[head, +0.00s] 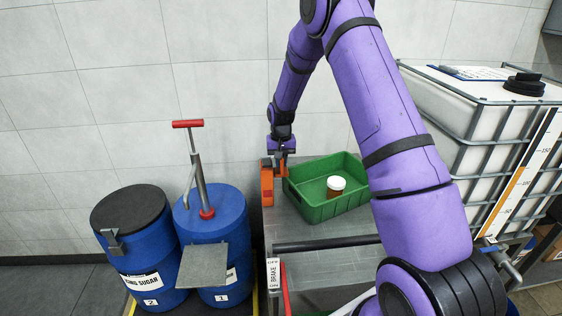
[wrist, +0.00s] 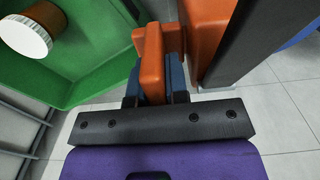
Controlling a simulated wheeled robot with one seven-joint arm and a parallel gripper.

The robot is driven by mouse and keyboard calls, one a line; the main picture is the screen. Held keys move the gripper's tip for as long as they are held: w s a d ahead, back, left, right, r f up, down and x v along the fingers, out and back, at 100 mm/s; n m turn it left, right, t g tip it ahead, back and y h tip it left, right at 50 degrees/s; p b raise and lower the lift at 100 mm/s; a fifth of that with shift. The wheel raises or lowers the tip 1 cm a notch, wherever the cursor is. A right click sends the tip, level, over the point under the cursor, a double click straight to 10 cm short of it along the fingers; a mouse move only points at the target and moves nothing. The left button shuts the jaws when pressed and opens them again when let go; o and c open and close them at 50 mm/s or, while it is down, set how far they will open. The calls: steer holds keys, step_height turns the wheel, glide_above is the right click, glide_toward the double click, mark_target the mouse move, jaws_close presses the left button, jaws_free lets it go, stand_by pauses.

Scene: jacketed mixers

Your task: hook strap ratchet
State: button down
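My gripper (head: 283,158) points down at the back left corner of the grey cart. An orange piece (wrist: 152,65), which may be the strap ratchet, sits between its dark blue fingers in the wrist view, and the fingers appear closed on it. A larger orange block (wrist: 208,28) with a dark panel is right beside it; I cannot tell if they are joined. In the head view the upright orange block (head: 267,185) stands at the cart's left edge. No strap or hook can be made out.
A green crate (head: 304,209) with a white-lidded brown jar (head: 336,186) is just right of my gripper. Blue drums (head: 223,232) (head: 147,262) stand left, one with a red-handled pump (head: 188,124). A caged white tank (head: 459,120) is at right.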

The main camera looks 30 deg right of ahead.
steer(key=shift+d, duration=0.1)
steer(key=s+d, duration=0.5)
steer(key=d, duration=0.7)
steer(key=s+d, duration=0.5)
steer(key=d, duration=0.7)
steer(key=s+d, duration=0.5)
steer(key=d, duration=0.7)
steer(key=shift+s+d, duration=0.2)
steer(key=shift+d, duration=0.2)
steer(key=c, duration=1.4)
jaws_free()
steer(key=shift+d, duration=0.1)
step_height(320, 180, up, 11)
steer(key=shift+f, duration=0.1)
